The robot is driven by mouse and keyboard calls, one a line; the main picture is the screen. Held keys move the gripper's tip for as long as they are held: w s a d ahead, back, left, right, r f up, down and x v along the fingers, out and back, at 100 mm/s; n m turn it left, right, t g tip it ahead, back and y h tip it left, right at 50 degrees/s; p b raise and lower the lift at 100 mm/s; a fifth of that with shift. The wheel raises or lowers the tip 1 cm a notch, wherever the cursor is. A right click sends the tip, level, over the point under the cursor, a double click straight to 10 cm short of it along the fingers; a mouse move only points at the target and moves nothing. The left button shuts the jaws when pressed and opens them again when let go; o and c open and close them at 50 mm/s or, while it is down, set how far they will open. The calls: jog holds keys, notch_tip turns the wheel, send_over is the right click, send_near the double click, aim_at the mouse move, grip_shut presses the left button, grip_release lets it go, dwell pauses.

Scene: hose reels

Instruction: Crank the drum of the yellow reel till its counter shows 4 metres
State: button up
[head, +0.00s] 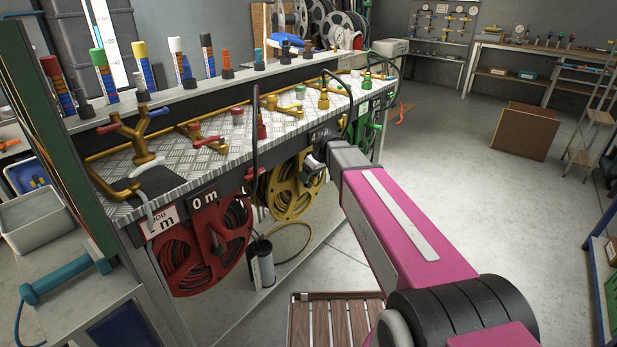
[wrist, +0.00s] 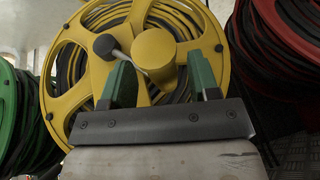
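The yellow reel (head: 286,192) hangs under the bench's front edge, between the red and green reels. In the wrist view the yellow reel (wrist: 68,62) fills the middle, with dark hose wound inside it. Its crank has a grey arm and a black knob (wrist: 104,45), to the left of the yellow hub (wrist: 155,52). My gripper (wrist: 160,72) has its two green fingers apart in front of the hub. The left finger overlaps the crank arm in view; I cannot tell whether they touch. In the head view my arm hides part of the reel. I cannot read the yellow reel's counter.
The red reel (head: 192,252) has a counter (head: 205,198) reading 0 m and a job card (head: 163,220) beside it. The green reel (head: 372,128) is farther along. Upright pipes and valves crowd the bench top. A wooden slatted platform (head: 322,318) stands on the floor.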

jog(key=shift+r, duration=0.1)
jog(key=shift+s+d+r, duration=0.1)
jog(key=shift+d+r, duration=0.1)
jog(key=shift+r, duration=0.3)
jog(key=shift+s+d+r, duration=0.2)
jog(key=shift+d+r, duration=0.65)
jog(key=shift+d, duration=0.05)
jog(key=s+d, duration=0.2)
jog(key=d, duration=0.8)
jog(key=shift+d, duration=0.35)
jog(key=shift+s+f, duration=0.1)
jog(key=shift+s, duration=0.05)
jog(key=s+d+f+m+h, duration=0.2)
jog(key=s+f+m, duration=0.3)
jog(key=s+f, duration=0.2)
jog(key=s+d+f+m+g+h, duration=0.1)
jog(key=s+f+m, duration=0.4)
jog(key=s, duration=0.5)
jog(key=shift+s+d+f+h, duration=0.2)
jog(key=shift+d+f+h, duration=0.7)
jog(key=shift+d, duration=0.35)
